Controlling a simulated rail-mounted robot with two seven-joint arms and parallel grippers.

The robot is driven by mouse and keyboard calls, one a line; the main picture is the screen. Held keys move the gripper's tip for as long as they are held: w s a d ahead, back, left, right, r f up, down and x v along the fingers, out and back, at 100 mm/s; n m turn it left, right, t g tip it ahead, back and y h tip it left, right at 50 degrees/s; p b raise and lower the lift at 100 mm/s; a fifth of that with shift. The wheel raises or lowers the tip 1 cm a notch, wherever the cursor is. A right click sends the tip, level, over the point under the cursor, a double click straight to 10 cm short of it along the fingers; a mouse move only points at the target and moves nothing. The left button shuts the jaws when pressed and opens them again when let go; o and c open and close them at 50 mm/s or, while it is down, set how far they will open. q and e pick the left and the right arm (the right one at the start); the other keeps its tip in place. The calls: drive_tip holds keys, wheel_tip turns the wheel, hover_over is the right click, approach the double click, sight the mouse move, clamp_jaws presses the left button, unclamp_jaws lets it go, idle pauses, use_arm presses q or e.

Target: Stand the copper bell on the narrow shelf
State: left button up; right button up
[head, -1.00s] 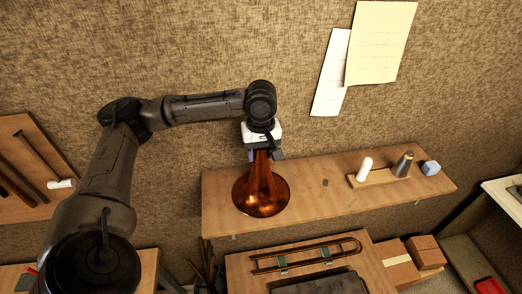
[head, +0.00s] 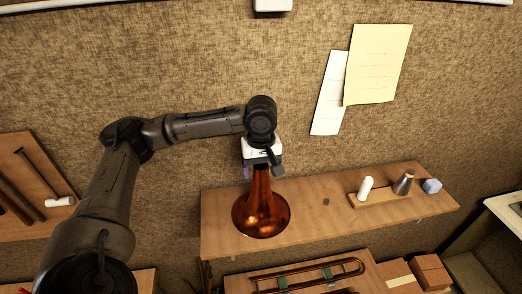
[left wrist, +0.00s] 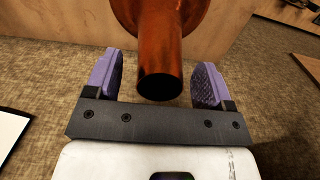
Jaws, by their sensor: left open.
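The copper bell (head: 262,214) stands upright on the left part of the narrow shelf (head: 310,218), its wide flared mouth down and its narrow tube up. My left gripper (head: 263,171) is above the bell at the top of the tube. In the left wrist view the left gripper (left wrist: 157,82) is open, with one purple-padded finger on each side of the bell's tube end (left wrist: 160,82). Gaps show between the tube and both fingers. My right gripper is not in view.
On the shelf's right part stand a small wooden base (head: 384,200) with a white peg (head: 365,187) and a grey cone (head: 404,182), and a bluish block (head: 432,186). Below is a bench with a brass slide (head: 310,276). Papers (head: 377,65) hang on the wall.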

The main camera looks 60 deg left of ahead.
use_arm(q)
wheel_tip(320, 180, up, 6)
drive_tip(key=shift+f+b, duration=0.1)
drive_tip(key=shift+b, duration=0.25)
wheel_tip(320, 180, up, 4)
drive_tip(key=shift+f+p, duration=0.2)
drive_tip(key=shift+p, duration=0.6)
drive_tip(key=shift+r, duration=0.6)
drive_tip(key=shift+r, duration=0.1)
